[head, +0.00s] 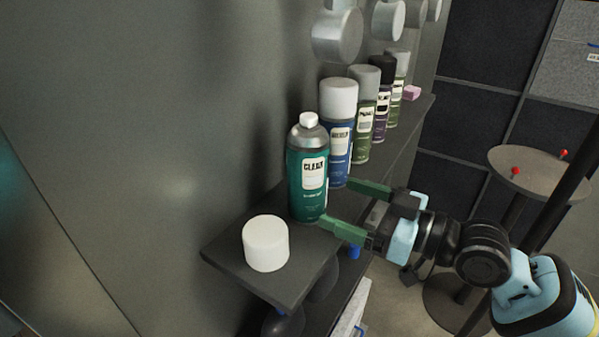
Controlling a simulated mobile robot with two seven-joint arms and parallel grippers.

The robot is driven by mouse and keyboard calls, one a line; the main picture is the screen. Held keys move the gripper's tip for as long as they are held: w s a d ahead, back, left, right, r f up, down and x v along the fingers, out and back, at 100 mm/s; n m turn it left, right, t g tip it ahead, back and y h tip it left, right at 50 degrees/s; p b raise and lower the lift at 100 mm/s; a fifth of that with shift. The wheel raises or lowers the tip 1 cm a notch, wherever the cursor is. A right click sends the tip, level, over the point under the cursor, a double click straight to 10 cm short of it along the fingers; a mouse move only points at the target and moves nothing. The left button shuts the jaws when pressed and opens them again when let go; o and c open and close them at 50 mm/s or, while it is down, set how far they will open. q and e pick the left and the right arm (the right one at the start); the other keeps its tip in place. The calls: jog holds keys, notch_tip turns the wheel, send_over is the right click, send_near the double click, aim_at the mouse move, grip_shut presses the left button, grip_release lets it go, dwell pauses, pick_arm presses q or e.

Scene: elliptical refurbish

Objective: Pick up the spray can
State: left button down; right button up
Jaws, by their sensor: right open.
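A teal spray can (307,176) with a silver top and a small white nozzle stands upright near the front end of a dark shelf (225,252). Its label seems to read CLEAR. A white cap (265,243) sits on the shelf in front of it. My right gripper (337,203) reaches in from the right, low beside the can. Its green fingers are open, one near the can's lower front and one behind, by the blue can. I cannot tell whether a finger touches the teal can. My left gripper is not in view.
A blue spray can (339,140) with a white cap stands close behind the teal one. Several more cans line the shelf, including a green one (363,120). Metal round fixtures (337,36) hang above. A round table (540,177) stands at the right. The wall borders the shelf's left.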

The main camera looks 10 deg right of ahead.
aim_at(326, 194)
jog(key=shift+w+a+r, duration=0.1)
jog(key=shift+w, duration=0.05)
jog(key=shift+p+x, duration=0.35)
jog(key=shift+x, duration=0.5)
jog(key=shift+w+a, duration=0.1)
jog(key=shift+a, duration=0.15)
jog(key=shift+w+a+r, duration=0.15)
jog(key=shift+a+r, duration=0.1)
jog(key=shift+a, duration=0.1)
jog(key=x, duration=0.1)
jog(key=p+x, duration=0.1)
jog(key=x, duration=0.2)
jog(key=shift+a+r+p, duration=0.1)
jog(key=shift+r+p, duration=0.15)
jog(key=shift+p, duration=0.05)
jog(key=shift+a+f, duration=0.1)
jog(key=shift+f, duration=0.05)
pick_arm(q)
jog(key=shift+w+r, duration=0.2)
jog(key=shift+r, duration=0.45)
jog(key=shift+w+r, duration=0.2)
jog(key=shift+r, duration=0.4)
pick_arm(e)
jog(key=shift+c, duration=0.4)
